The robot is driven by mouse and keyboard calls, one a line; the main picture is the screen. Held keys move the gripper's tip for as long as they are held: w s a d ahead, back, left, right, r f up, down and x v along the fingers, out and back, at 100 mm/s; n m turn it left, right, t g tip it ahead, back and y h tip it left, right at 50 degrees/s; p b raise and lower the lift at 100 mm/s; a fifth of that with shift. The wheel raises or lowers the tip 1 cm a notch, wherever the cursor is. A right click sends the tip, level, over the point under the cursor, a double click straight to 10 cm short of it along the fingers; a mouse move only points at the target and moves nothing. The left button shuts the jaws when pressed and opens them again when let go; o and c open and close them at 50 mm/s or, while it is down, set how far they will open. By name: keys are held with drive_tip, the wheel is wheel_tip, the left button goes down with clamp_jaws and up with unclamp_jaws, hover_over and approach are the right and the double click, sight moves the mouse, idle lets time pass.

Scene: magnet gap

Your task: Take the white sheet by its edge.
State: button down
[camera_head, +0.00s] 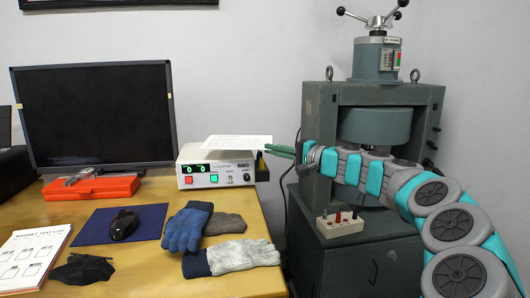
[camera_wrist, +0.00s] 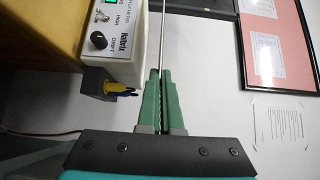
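The white sheet (camera_head: 238,142) lies flat and level at the top of the meter box (camera_head: 216,168), its right edge reaching past the box. In the wrist view the sheet (camera_wrist: 164,35) is seen edge-on as a thin pale line running into the fingertips. My gripper (camera_head: 268,150) comes from the right, with its green fingers at the sheet's right edge. In the wrist view my gripper (camera_wrist: 161,73) has its fingers pressed close together, with the sheet's edge between the tips. How deep the edge sits is hidden.
A yellow-black plug (camera_wrist: 120,91) sticks out of the box's side near my fingers. The grey magnet frame (camera_head: 372,130) stands right, a monitor (camera_head: 95,115) left. Gloves (camera_head: 187,228), a mouse (camera_head: 123,225) and an orange case (camera_head: 90,188) lie on the table (camera_head: 170,280).

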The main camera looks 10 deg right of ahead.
drive_tip(key=s+d+r, duration=0.3)
drive_tip(key=s+d, duration=0.4)
drive_tip(key=shift+r+p, duration=0.2)
drive_tip(key=shift+p, duration=0.25)
drive_tip(key=shift+a, duration=0.1)
